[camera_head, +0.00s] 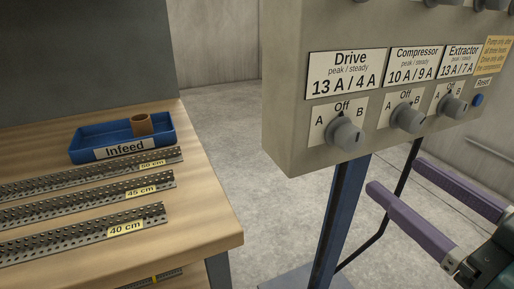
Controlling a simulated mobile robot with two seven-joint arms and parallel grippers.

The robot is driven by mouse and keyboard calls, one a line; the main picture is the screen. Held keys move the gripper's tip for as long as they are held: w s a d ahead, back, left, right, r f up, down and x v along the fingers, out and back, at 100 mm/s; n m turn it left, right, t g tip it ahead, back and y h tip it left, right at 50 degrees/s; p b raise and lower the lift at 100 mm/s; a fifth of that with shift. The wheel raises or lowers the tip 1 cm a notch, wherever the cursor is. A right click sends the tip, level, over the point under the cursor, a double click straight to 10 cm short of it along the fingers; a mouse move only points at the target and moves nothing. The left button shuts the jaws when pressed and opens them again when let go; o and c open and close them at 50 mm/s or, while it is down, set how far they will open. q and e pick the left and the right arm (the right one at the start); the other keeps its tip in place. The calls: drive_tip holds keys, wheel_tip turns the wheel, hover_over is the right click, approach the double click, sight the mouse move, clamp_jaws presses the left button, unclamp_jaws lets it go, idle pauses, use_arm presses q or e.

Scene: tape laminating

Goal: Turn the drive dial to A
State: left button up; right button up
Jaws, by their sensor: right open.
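The grey drive dial (347,136) sits on the front of the grey control box (290,100), under the label "Drive 13 A / 4 A". Its white plate reads Off at the top, A at the left and B at the right. My left gripper is not in view.
The compressor dial (408,118), extractor dial (453,106) and blue reset button (478,100) are to the right. A blue post (340,215) carries the box. A wooden table (205,205) at left holds a blue Infeed tray (85,152) and perforated strips (75,210).

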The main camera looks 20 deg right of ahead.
sight(356, 144)
drive_tip(key=w, duration=1)
drive_tip(key=shift+a+r, duration=0.1)
drive_tip(key=shift+a, duration=0.15)
drive_tip(key=c, duration=1.2)
